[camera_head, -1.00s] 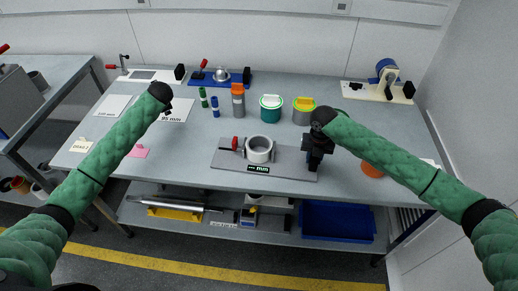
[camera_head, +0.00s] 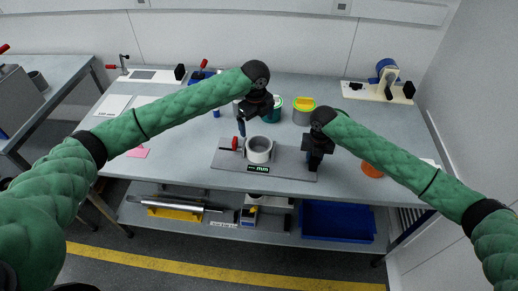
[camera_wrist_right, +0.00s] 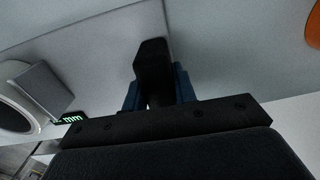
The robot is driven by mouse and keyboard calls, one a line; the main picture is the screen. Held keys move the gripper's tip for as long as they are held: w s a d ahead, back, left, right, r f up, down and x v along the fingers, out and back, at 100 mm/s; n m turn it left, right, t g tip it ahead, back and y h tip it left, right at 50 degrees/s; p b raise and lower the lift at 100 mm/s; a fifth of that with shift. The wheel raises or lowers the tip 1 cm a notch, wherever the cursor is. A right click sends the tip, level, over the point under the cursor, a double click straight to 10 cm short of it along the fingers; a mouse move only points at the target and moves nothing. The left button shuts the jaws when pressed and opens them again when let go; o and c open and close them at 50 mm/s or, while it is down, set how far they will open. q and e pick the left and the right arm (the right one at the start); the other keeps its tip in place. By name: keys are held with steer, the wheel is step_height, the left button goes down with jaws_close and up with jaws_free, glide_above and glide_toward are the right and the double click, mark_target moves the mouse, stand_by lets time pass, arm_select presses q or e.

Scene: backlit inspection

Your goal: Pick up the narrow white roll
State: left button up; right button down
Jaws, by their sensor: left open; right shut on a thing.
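A short white ring-shaped roll (camera_head: 259,149) stands on a grey fixture plate (camera_head: 228,159) in the middle of the table, beside a red knob (camera_head: 236,143). I cannot tell whether it is the narrow white roll; no other white roll is clear. A pale ring also shows at the left of the right wrist view (camera_wrist_right: 22,103). My left gripper (camera_head: 241,130) is open, pointing down, just behind and left of the ring. My right gripper (camera_head: 315,166) is shut on a black block (camera_wrist_right: 152,65) at the plate's right end; the block is mostly hidden in the head view.
A teal tin (camera_head: 271,110) and a grey tin with a yellow-green lid (camera_head: 303,113) stand behind the plate. An orange round thing (camera_head: 372,170) lies to the right. A tape dispenser (camera_head: 386,80) is at the back right. A blue bin (camera_head: 338,222) sits on the lower shelf.

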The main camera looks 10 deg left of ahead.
mark_target(259, 146)
steer(key=shift+s+f, duration=0.1)
steer(key=shift+f, duration=0.05)
arm_select(q)
steer(key=shift+m+g, duration=0.3)
steer(key=shift+m, duration=0.2)
steer(key=f, duration=0.2)
steer(key=s+f, duration=0.1)
steer(key=f, duration=0.1)
steer(key=d+f, duration=0.1)
steer(key=f, duration=0.1)
steer(key=shift+s+f, duration=0.25)
steer(key=shift+w+f, duration=0.15)
steer(key=shift+f, duration=1.2)
steer(key=shift+w+f, duration=0.15)
steer(key=shift+f, duration=1.15)
steer(key=c, duration=0.9)
step_height(259, 146, up, 10)
